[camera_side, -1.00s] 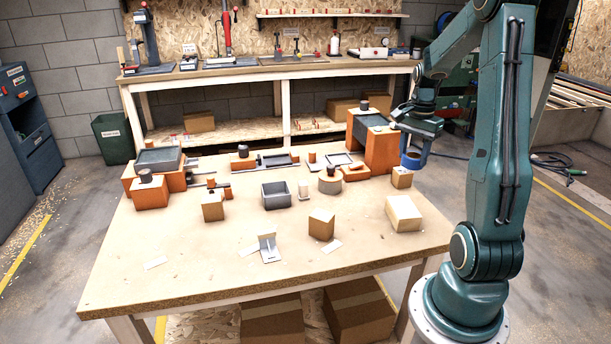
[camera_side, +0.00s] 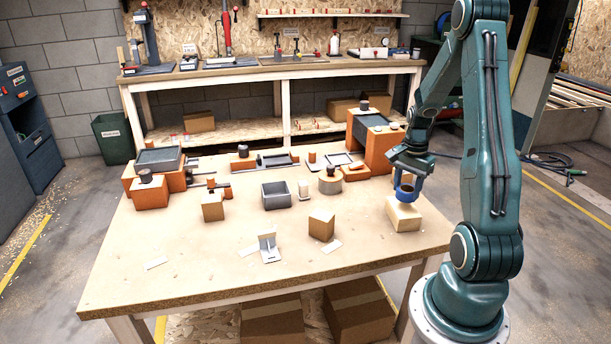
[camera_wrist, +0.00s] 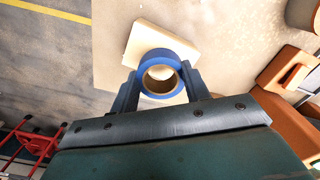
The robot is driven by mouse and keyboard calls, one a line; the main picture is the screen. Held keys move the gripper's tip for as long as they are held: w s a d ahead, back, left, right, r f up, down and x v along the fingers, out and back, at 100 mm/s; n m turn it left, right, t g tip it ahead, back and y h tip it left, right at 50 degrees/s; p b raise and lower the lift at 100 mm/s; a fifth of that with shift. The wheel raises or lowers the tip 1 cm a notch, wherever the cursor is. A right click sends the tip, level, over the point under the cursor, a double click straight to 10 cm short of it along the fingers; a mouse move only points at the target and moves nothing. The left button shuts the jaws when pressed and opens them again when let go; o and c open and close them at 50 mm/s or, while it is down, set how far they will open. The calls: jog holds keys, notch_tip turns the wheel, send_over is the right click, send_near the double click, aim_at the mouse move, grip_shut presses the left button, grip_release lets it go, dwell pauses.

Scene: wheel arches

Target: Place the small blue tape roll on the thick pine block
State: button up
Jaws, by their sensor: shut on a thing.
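My gripper (camera_side: 407,187) is shut on the small blue tape roll (camera_side: 404,192), which hangs low over the right part of the bench. The thick pine block (camera_side: 403,216) is a pale, flat-topped block under the roll. In the wrist view the blue roll (camera_wrist: 142,73) sits between my two fingers (camera_wrist: 160,84), its brown core showing. The pine block (camera_wrist: 140,42) shows beyond and partly beneath it. Whether the roll's underside touches the block is hard to tell.
The bench's right edge is close to the pine block. The front of the bench (camera_side: 200,270) is mostly clear.

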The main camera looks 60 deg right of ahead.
jog(key=shift+f, duration=1.5)
jog(key=o, duration=1)
jog(key=shift+f, duration=0.1)
jog(key=shift+o, duration=0.2)
notch_tip(320, 180, up, 12)
jog(key=shift+r, duration=0.2)
